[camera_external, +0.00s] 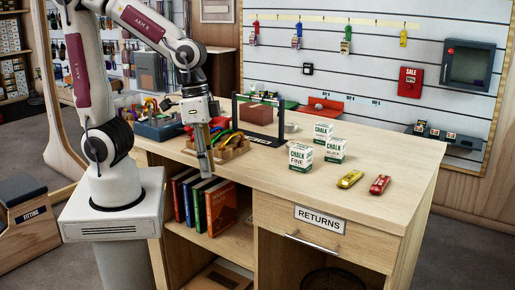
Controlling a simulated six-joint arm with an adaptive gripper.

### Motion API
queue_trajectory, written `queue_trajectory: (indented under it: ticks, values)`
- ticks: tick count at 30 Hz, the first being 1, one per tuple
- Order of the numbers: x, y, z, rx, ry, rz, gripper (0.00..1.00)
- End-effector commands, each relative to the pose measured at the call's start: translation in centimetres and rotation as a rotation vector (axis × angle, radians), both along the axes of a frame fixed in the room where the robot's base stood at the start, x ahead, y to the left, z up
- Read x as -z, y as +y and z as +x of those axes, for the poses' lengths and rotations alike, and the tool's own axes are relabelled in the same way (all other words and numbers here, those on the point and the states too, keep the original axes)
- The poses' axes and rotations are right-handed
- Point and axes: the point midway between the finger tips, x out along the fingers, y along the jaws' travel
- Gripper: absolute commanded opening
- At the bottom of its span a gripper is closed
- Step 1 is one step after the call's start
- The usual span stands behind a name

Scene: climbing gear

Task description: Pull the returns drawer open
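The returns drawer (270,213) is in the front of the wooden counter, at the lower middle right. Its front looks flush with the counter. A white "RETURNS" label (319,219) is on it, and a long silver bar handle (312,243) runs below the label. My gripper (207,173) points down near the counter's front edge, to the left of the drawer and higher than the handle. It is well apart from the handle. Its fingers show as one narrow shape from this side, so I cannot tell whether they are open or shut.
Books (221,208) fill the shelf left of the drawer. Below it is an open bay.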

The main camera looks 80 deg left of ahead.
Motion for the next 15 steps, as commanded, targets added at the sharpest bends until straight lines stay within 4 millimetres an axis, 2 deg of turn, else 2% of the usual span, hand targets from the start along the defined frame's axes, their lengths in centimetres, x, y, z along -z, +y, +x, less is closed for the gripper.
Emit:
queue_trajectory:
  ticks: [15]
  values:
    - [5.3,-9.6,4.4,-0.082,0.060,-0.108,0.24]
